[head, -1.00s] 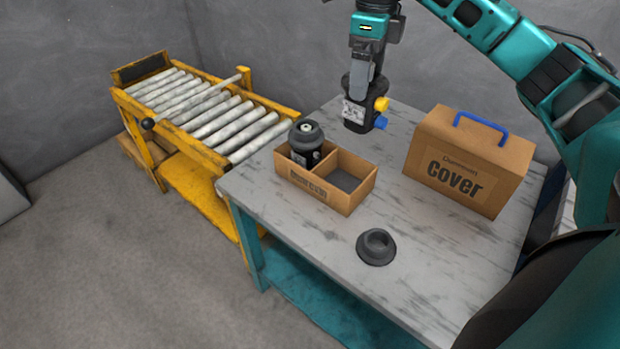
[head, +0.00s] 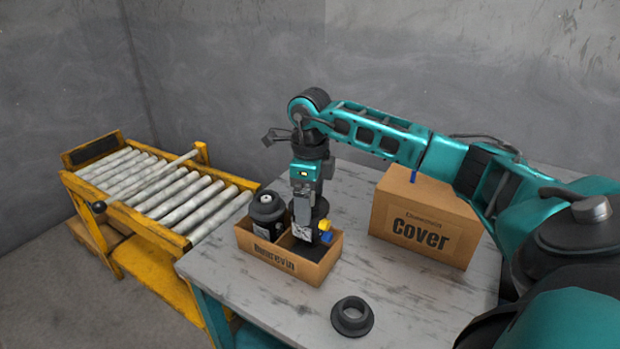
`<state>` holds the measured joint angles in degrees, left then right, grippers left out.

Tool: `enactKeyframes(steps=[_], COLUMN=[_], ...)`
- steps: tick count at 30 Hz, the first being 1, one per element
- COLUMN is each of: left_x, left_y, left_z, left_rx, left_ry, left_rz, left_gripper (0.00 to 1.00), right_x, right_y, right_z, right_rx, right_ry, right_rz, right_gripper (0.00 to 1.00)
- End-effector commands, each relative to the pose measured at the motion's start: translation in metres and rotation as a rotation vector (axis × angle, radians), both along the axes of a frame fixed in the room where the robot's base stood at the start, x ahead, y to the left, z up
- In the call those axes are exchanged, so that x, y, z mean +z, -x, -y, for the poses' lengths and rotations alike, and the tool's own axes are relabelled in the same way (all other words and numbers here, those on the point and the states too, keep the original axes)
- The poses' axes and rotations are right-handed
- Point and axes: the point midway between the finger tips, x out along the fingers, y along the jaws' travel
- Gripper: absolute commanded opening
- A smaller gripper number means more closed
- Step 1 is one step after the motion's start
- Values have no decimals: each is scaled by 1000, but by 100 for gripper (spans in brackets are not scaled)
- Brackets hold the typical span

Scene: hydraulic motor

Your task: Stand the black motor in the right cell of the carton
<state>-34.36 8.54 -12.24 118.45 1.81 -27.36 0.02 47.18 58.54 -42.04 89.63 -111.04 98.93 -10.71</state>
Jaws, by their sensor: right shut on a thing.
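The open cardboard carton (head: 281,265) stands on the table with two cells. The black motor (head: 322,211), with yellow and blue ports and a pale label, is upright at the right cell, its lower end within the cell's outline. I cannot tell whether it touches the cell floor. My right gripper (head: 304,206) is shut on the motor from above and partly hides it. Another dark, round-topped unit (head: 268,207) fills the left cell. My left gripper is not in view.
A dark flanged ring (head: 352,316) lies on the table (head: 240,302) in front. A yellow roller conveyor (head: 165,200) stands at the left.

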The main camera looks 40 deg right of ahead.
Motion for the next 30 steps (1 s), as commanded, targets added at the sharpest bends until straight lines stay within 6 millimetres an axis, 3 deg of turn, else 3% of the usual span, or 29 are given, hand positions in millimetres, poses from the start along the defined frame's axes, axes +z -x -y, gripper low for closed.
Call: enactKeyframes(steps=[10, 18, 30], left_x=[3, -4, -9], left_y=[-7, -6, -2], left_z=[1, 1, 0], left_rx=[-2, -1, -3], left_ry=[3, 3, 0], left_rz=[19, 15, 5], left_gripper=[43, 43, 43], right_x=[-20, -54, -59], right_y=[-2, -1, -2], right_z=[1, 0, 1], right_rx=[-1, -1, -1], right_ry=[-1, -1, 0], right_rz=[8, 6, 8], right_gripper=[5, 5, 5])
